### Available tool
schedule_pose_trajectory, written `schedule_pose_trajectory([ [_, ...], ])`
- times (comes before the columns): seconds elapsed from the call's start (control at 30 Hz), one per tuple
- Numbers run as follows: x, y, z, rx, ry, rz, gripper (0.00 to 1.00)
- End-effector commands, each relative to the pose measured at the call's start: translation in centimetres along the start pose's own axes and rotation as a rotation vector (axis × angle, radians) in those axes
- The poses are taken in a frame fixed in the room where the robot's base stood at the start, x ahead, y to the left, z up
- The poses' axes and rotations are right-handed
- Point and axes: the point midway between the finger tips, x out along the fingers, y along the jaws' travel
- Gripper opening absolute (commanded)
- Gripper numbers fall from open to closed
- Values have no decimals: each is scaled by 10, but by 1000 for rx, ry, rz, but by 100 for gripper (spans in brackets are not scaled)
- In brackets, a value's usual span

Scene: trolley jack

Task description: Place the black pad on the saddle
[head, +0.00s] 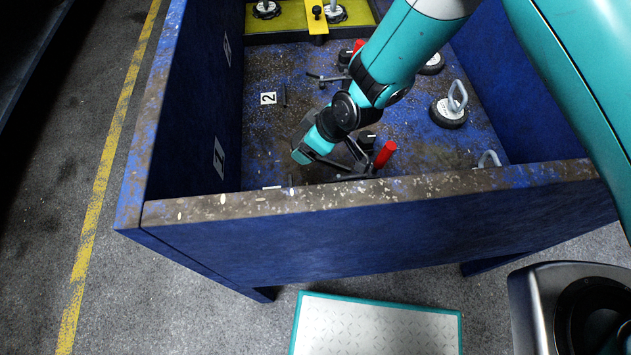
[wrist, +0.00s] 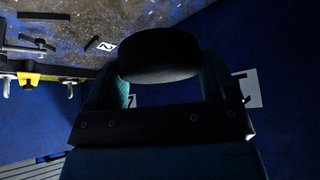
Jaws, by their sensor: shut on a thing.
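The black pad (wrist: 158,52) is a thick round disc in the wrist view. My gripper (wrist: 160,78) is shut on it, with a teal finger on either side. In the head view my wrist (head: 340,115) reaches down inside the blue bin near its front wall, and the pad cannot be made out there. A dark low device with a red handle (head: 385,154) lies just right of my wrist, partly hidden by it. I cannot make out the saddle clearly in either view.
The blue bin's front rim (head: 350,195) is close to my wrist. Round weights with handles (head: 449,111) stand at the right. A yellow tray (head: 285,18) is at the back. A card marked 2 (head: 268,98) lies on the bin floor, with clear floor around it.

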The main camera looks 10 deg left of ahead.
Motion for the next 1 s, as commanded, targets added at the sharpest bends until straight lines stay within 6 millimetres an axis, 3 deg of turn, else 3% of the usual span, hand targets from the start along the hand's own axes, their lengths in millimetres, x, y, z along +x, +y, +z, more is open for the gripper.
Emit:
schedule_pose_trajectory([
  [0.2, 57, 0, 34, 3, -2, -1, 45],
  [0.4, 93, 0, 54, 3, 1, 1, 45],
  [0.67, 112, 1, 65, 3, 1, 2, 45],
  [0.83, 133, 1, 78, 3, 0, 1, 45],
  [1.0, 136, 1, 78, 2, 2, 2, 45],
])
